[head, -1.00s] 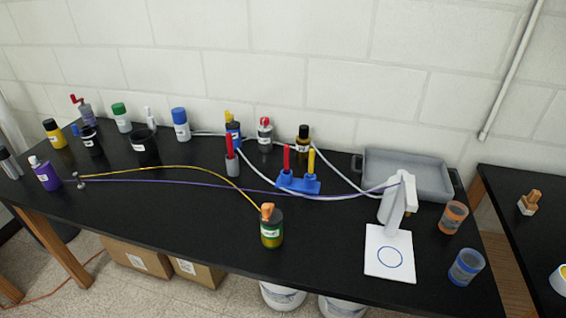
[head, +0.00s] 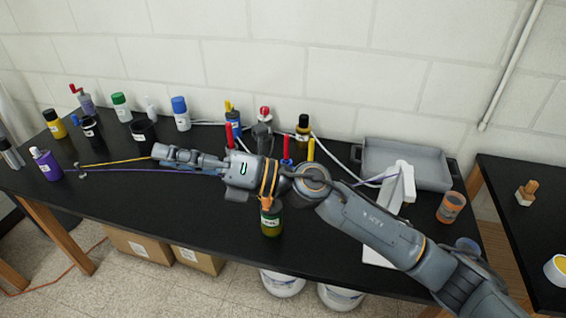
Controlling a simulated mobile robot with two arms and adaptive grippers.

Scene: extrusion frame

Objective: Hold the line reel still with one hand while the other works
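No plain reel shows that I can name for sure. A yellow line (head: 118,161) and a purple line (head: 135,170) run from a small metal post (head: 82,174) at the table's left end towards the middle. The squat bottle with green-yellow contents (head: 271,223) stands at the front middle, its top partly behind my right arm. My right gripper (head: 160,152) reaches in from the right and points left over the table, close to the yellow line. Its fingers are too small to tell open from shut, and contact with the line cannot be told. My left gripper is out of view.
Several bottles, such as a blue-capped one (head: 181,115), stand along the back. A purple bottle (head: 46,164) stands at left. The front left of the black table (head: 150,212) is clear.

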